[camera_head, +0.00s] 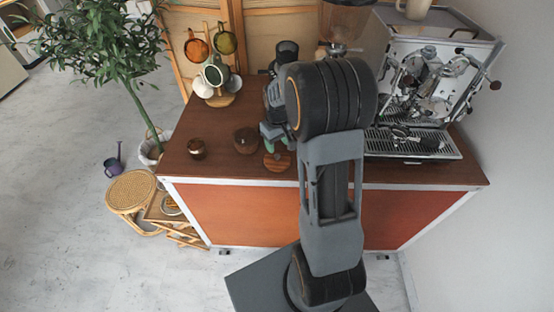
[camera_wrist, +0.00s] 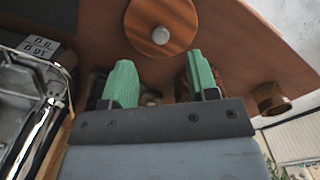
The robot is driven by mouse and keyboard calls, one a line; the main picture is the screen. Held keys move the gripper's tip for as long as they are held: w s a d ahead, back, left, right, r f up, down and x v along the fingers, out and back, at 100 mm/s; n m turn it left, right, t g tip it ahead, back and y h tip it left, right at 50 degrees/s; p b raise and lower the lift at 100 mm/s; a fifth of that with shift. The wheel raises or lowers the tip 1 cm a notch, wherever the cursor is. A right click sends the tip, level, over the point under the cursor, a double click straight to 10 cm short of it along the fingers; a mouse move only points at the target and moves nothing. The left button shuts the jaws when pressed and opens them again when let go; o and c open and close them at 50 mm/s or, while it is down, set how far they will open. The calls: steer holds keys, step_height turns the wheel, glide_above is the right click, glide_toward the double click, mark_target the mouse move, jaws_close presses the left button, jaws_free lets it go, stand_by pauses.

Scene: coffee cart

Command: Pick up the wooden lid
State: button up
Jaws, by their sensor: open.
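The wooden lid (camera_head: 277,161) lies flat on the brown cart top near its front edge. In the wrist view the lid (camera_wrist: 162,25) is a round wooden disc with a pale knob, at the top of the picture beyond the fingertips. My gripper (camera_wrist: 161,75) is open, with its two green fingers apart and nothing seen between them at the tips. In the head view my gripper (camera_head: 275,142) is just behind the lid, partly hidden by my arm. The fingers do not appear to touch the lid.
A dark brown jar (camera_head: 246,140) stands close left of my gripper, partly behind a finger in the wrist view. A small brown container (camera_head: 196,149) stands farther left. The espresso machine (camera_head: 425,95) fills the right side. Cups hang on a rack (camera_head: 222,99) at the back left.

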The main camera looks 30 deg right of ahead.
mark_target(277, 155)
steer(key=shift+f+p, duration=0.8)
steer(key=shift+f, duration=2.25)
jaws_close()
